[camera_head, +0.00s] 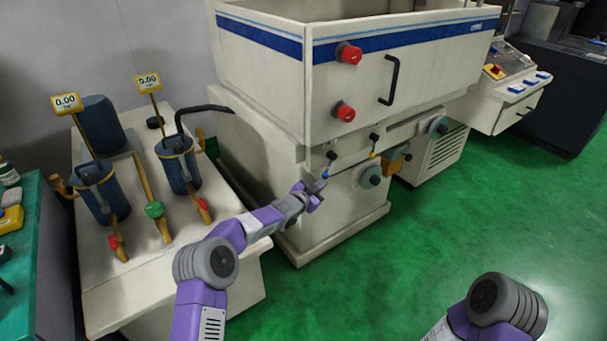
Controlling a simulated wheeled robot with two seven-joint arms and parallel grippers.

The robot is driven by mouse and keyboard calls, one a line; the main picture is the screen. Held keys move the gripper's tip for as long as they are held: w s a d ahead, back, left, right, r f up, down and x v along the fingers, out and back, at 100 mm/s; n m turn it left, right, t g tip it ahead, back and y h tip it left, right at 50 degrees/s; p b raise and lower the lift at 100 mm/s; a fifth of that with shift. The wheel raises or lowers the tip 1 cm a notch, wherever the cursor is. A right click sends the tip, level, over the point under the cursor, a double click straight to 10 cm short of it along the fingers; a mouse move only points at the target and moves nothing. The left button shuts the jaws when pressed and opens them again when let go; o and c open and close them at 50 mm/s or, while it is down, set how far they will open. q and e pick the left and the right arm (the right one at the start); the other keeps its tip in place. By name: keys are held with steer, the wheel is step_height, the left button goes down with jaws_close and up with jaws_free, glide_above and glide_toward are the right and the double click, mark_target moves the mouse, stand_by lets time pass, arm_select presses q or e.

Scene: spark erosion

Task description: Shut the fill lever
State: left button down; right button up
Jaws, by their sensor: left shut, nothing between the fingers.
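Two small levers hang on the front of the machine base, below the white tank. One has a blue tip (325,174); the other, to its right, has a yellow tip (372,154). No readable label shows which is the fill lever. My left gripper (316,193) is shut and empty, just below and left of the blue-tipped lever. I cannot tell whether it touches the lever. My right gripper is out of view; only part of that arm shows at the bottom right.
The white tank (420,75) has two red knobs (347,112) and a black handle (390,80). A bench (180,285) with blue canisters and gauges reading 0.00 stands at left. A control panel (510,75) stands at right. Green floor (450,225) is clear in front.

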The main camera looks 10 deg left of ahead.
arm_select(q)
steer(key=shift+w+d+f, duration=1)
steer(key=shift+w+d, duration=0.15)
steer(key=shift+w, duration=0.15)
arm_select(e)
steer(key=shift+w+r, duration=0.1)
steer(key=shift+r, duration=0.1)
